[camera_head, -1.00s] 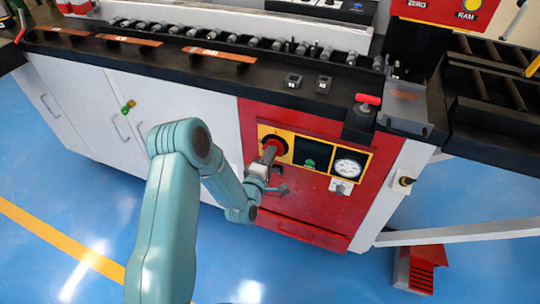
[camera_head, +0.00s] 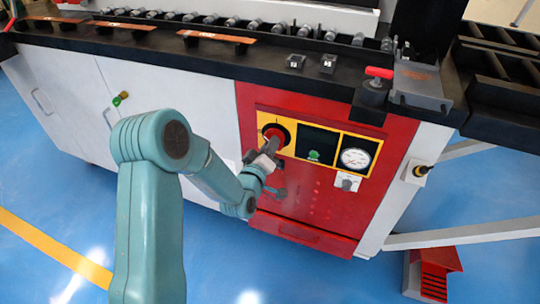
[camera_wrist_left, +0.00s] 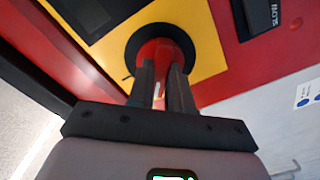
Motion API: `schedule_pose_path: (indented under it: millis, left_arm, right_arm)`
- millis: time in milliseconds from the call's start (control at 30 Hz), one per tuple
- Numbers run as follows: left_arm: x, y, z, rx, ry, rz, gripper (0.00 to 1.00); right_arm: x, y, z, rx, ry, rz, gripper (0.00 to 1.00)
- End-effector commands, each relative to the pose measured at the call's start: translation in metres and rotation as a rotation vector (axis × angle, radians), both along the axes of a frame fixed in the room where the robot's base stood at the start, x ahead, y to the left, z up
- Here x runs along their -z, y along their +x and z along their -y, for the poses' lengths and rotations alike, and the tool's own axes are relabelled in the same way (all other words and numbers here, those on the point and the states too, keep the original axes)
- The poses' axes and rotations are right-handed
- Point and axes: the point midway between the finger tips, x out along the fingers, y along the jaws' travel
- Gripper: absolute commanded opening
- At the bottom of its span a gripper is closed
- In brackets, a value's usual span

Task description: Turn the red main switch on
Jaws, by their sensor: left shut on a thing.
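The red main switch (camera_head: 274,134) sits on a black round disc in a yellow panel (camera_head: 292,121) on the red front of the machine. It also shows in the left wrist view (camera_wrist_left: 160,52). My left gripper (camera_head: 268,147) reaches it from the lower left, and in the left wrist view its two dark fingers (camera_wrist_left: 161,88) are shut on the red knob, one on each side. The fingers hide part of the knob. My right gripper is not in view.
Right of the switch are a green button (camera_head: 314,155) and a white gauge (camera_head: 355,158), with a small white switch plate (camera_head: 347,181) below. A black worktop (camera_head: 200,62) overhangs the panel. A red-handled lever (camera_head: 379,73) stands on it. Blue floor lies open in front.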

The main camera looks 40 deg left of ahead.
Motion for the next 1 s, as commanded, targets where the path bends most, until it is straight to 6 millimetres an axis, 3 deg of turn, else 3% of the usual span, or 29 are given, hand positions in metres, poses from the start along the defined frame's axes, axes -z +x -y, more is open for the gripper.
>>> schedule_pose_path:
  millis: [33, 500, 1000]
  left_arm:
    - [0.006, 0.0, 0.0, 0.001, 0.042, -0.006, 0.0]
    - [0.005, 0.0, 0.0, 0.0, 0.471, -0.109, 0.0]
    - [0.002, 0.0, 0.001, 0.0, 0.783, -0.186, 0.0]
  right_arm:
    - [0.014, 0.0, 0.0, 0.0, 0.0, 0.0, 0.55]
    - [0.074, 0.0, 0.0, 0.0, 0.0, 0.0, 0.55]
    - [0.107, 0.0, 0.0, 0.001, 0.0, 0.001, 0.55]
